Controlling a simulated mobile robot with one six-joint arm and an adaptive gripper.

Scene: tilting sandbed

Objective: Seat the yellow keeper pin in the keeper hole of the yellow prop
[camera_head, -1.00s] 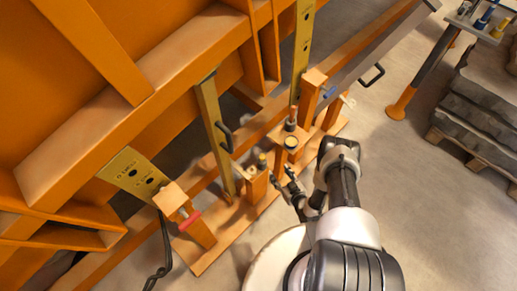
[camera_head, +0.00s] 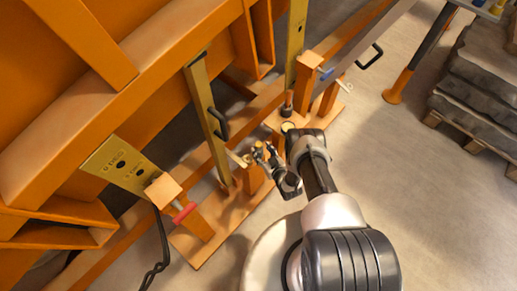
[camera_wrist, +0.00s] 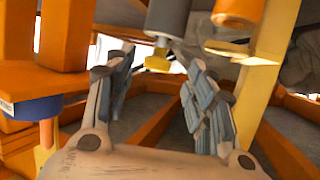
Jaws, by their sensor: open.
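The yellow prop (camera_head: 205,112) is a tall yellow bar with a black handle, standing at a slant left of my gripper in the head view. My gripper (camera_head: 257,152) is open above a short orange post (camera_head: 255,176) just right of the prop. In the wrist view my gripper's two fingers (camera_wrist: 158,72) stand apart. A grey cylinder with a yellow tip (camera_wrist: 158,62), likely the yellow keeper pin, shows in the gap between them; I cannot tell whether it touches either finger. The keeper hole cannot be made out.
A post with a yellow disc top (camera_head: 288,127) stands close behind my gripper. A yellow plate with dark holes (camera_head: 120,160) and a red-handled pin (camera_head: 184,212) are at lower left. A blue-handled pin (camera_head: 327,74) is at upper right. Open floor (camera_head: 430,210) lies to the right.

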